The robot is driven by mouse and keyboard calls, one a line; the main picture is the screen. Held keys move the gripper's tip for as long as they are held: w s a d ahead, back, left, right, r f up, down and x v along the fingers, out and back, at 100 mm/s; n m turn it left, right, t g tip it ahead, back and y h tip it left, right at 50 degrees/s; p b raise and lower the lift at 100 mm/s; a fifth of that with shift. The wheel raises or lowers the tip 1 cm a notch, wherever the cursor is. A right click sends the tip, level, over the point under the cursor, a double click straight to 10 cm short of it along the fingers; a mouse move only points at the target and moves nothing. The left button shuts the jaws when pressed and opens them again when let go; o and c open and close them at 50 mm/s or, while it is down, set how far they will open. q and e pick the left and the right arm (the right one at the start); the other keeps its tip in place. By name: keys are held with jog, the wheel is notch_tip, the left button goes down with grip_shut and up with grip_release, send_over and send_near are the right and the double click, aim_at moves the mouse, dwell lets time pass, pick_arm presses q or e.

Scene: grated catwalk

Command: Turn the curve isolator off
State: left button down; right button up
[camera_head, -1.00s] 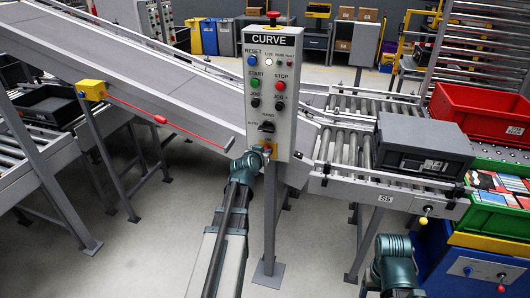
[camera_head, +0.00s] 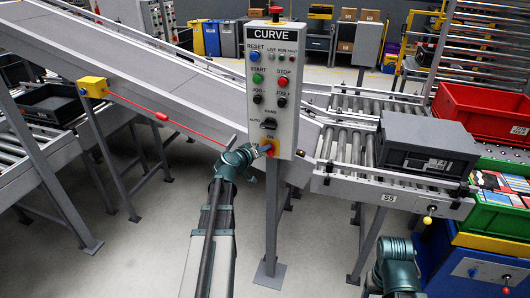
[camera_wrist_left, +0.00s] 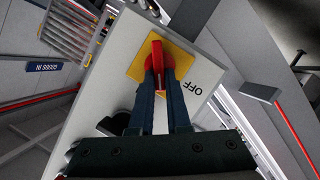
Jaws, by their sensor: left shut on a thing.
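The curve isolator is a red handle (camera_wrist_left: 158,62) on a yellow plate (camera_wrist_left: 137,66), low on the grey CURVE panel (camera_head: 270,58). In the head view its yellow plate (camera_head: 274,143) is partly hidden by my left gripper (camera_head: 263,150). In the left wrist view my left gripper (camera_wrist_left: 164,82) is shut on the red handle, one dark finger on each side. The printed word OFF (camera_wrist_left: 193,91) shows beside the plate, tilted in that view. My right gripper is out of view; only part of my right arm shows at the lower right.
Above the isolator the panel carries several buttons and a black selector knob (camera_head: 269,123). A red pull cord (camera_head: 160,117) runs left of the panel. A roller conveyor with a grey bin (camera_head: 425,135) stands to the right, near a red crate (camera_head: 480,112).

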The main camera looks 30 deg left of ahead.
pick_arm(q)
jog(key=shift+s+a+f+n+t+h+b, duration=0.1)
jog(key=shift+f+n+t+h+b, duration=0.3)
jog(key=shift+n+b, duration=0.95)
jog(key=shift+a+f+n+t+h+b, duration=0.2)
jog(key=shift+n+t+h+b, duration=0.45)
jog(key=shift+n+b, duration=0.7)
jog(key=shift+s+a+f+n+t+h+b, duration=0.1)
jog(key=shift+f+n+t+h+b, duration=0.4)
jog(key=shift+n+b, duration=0.8)
jog(key=shift+r, duration=0.2)
jog(key=shift+n, duration=0.3)
jog(key=c, duration=0.9)
grip_release()
jog(key=shift+w, duration=0.1)
jog(key=s, duration=0.4)
jog(key=s+a, duration=0.1)
jog(key=s, duration=0.4)
jog(key=s+a, duration=0.1)
jog(key=s, duration=0.3)
jog(key=shift+s+a, duration=0.1)
jog(key=shift+s, duration=0.25)
